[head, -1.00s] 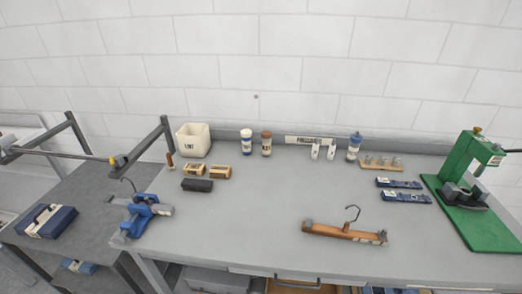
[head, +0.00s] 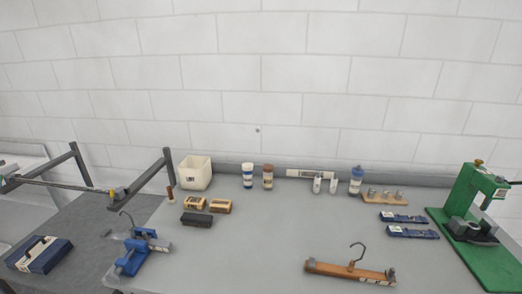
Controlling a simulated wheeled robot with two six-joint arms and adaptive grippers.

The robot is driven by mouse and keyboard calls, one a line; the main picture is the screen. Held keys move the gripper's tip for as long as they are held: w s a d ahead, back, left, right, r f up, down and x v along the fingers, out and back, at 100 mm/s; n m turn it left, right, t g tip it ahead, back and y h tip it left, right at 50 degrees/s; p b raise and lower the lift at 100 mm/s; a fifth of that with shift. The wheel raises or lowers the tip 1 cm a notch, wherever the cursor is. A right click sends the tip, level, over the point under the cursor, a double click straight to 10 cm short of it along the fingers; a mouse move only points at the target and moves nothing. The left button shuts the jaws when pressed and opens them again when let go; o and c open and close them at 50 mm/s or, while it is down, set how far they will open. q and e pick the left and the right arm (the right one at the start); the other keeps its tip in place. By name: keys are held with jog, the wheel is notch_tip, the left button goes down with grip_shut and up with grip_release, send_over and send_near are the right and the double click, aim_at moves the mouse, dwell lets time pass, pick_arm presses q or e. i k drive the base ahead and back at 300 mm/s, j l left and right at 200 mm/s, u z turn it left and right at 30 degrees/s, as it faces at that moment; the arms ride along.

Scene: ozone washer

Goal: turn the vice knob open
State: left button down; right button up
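A blue vice (head: 134,256) is at the front left corner of the grey workbench (head: 250,250) in the head view. A thin dark hooked piece rises from its upper left side, at about the vice's top. The vice knob cannot be told apart clearly at this size. Neither of my grippers shows in the head view, so no gripper is seen near the vice.
A wooden hanger-like tool (head: 345,271) with a hook lies at the front of the bench. A dark block (head: 197,220) and a white bin (head: 195,173) stand behind the vice. A green press (head: 468,215) stands at the right. The bench middle is clear.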

aim_at(113, 278)
jog(key=u, duration=1.45)
jog(key=j+z, duration=0.15)
jog(key=z, duration=0.5)
jog(key=j+z, duration=0.25)
jog(key=j, duration=0.35)
jog(key=j+z, duration=0.25)
jog(key=j, duration=0.35)
jog(key=j+z, duration=0.25)
jog(key=j, duration=0.35)
jog(key=k+j+z, duration=0.1)
jog(key=j+z, duration=0.2)
jog(key=j, duration=0.3)
